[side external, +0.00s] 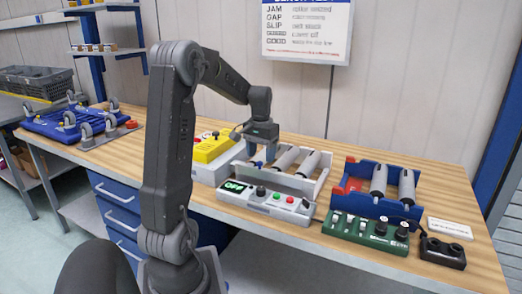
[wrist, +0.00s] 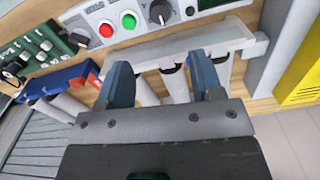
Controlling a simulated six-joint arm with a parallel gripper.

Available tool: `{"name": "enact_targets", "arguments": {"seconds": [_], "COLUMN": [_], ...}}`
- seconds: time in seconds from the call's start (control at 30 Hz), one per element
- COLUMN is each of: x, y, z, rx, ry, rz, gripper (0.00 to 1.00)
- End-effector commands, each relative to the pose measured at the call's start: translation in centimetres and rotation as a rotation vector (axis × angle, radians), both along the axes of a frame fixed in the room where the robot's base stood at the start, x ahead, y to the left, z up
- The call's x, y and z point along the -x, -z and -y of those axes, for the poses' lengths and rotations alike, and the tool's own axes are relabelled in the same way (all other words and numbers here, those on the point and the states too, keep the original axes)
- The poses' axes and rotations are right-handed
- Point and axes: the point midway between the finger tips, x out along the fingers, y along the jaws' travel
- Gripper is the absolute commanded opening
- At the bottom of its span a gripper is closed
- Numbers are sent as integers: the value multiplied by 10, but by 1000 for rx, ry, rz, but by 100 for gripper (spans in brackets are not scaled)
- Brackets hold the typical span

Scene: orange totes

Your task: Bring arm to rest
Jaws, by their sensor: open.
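My gripper (side external: 258,158) hangs from the bent arm above the left part of a white rack (side external: 312,186) on the wooden bench. In the wrist view my gripper (wrist: 160,76) shows two blue-grey fingers set apart, with nothing clearly held between them. Grey cylinders (side external: 287,158) lie tilted in the white rack. In the wrist view, pale cylinders (wrist: 175,84) show behind and between the fingers; I cannot tell whether the fingers touch any. The left end of the rack is partly hidden by the gripper.
A control box with a green OFF display (side external: 235,187) stands before the rack. A yellow device (side external: 211,147) is to its left. A blue and red rack (side external: 352,176) with grey cylinders and a green switch box (side external: 366,228) are to the right. A blue caster tray (side external: 62,122) sits far left.

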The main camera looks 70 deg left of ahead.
Motion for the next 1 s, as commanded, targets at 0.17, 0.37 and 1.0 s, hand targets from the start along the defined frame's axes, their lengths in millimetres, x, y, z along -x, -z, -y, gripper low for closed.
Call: {"name": "enact_targets", "arguments": {"seconds": [0.17, 0.37, 1.0], "x": [0, 0, -14], "y": [-10, -11, -65], "z": [0, 0, 168], "rx": [0, 1, -129], "ry": [0, 0, 285], "rz": [0, -1, 166], "gripper": [60, 60, 60]}}
